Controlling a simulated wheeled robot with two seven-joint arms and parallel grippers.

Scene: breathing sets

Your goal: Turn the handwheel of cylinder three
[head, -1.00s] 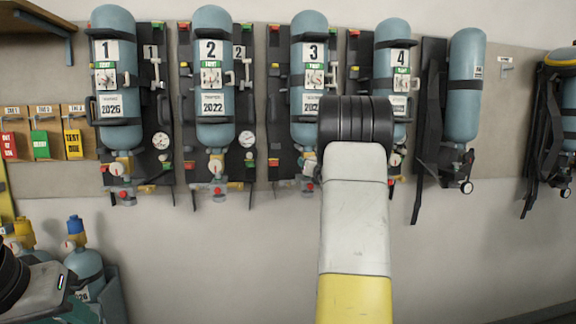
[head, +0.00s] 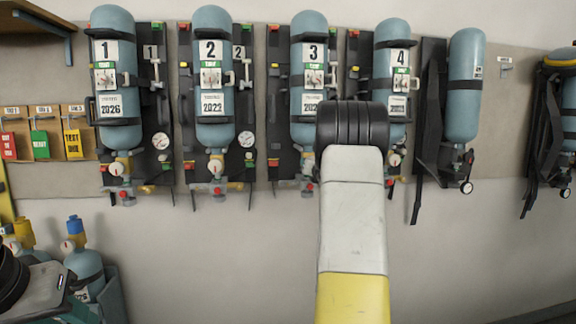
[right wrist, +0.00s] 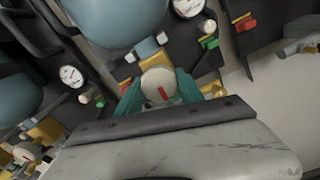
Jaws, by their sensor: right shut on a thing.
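Cylinder three (head: 309,75) is a blue-grey bottle upright on the wall rack, marked with a 3. Its lower end and valve are partly covered by my right arm in the head view. In the right wrist view its handwheel (right wrist: 158,84) is a pale round knob with a red mark. My right gripper (right wrist: 160,92) has its teal fingers on both sides of this knob and is shut on it. The right gripper is hidden behind my arm in the head view.
Cylinders one (head: 113,70), two (head: 212,70) and four (head: 391,60) hang beside it, with gauges and valves close by. An unnumbered cylinder (head: 465,85) hangs further right. Coloured tags (head: 40,144) hang at the left. The wall below the rack is clear.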

